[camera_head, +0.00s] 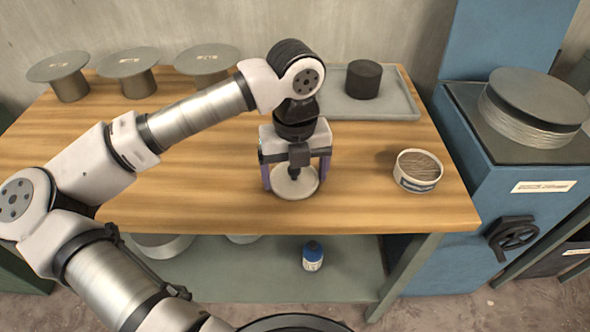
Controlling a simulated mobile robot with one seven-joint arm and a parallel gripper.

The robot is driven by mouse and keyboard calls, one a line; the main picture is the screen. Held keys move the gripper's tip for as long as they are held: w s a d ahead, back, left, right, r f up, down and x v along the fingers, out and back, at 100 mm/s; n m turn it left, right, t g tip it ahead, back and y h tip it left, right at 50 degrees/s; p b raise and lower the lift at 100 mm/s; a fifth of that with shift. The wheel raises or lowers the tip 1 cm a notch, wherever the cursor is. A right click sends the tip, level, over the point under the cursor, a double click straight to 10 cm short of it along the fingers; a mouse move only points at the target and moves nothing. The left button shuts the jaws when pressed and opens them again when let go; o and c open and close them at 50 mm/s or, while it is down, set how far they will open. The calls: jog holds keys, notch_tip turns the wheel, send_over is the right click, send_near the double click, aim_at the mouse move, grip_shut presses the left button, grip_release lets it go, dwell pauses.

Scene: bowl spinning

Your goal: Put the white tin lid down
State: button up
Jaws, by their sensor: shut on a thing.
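The white tin lid (296,188) is a pale round disc between the fingers of my gripper (294,183), over the front middle of the wooden table (190,205). My gripper points down and is shut on the lid, with a finger at its left and right edges. I cannot tell whether the lid touches the table. The open white tin (417,171) stands on the table to the right of my gripper, with brown, rough contents and a dark label on its side.
A grey tray (397,107) with a dark cylinder (363,79) lies at the back right. Several flat-topped stands, one at the left (58,68), line the back edge. A blue machine (500,185) borders the table's right side. The table between gripper and tin is clear.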

aim_at(295, 171)
jog(key=shift+f, duration=0.15)
jog(key=o, duration=0.8)
jog(key=shift+r, duration=0.35)
notch_tip(295, 171, up, 12)
jog(key=shift+f, duration=0.15)
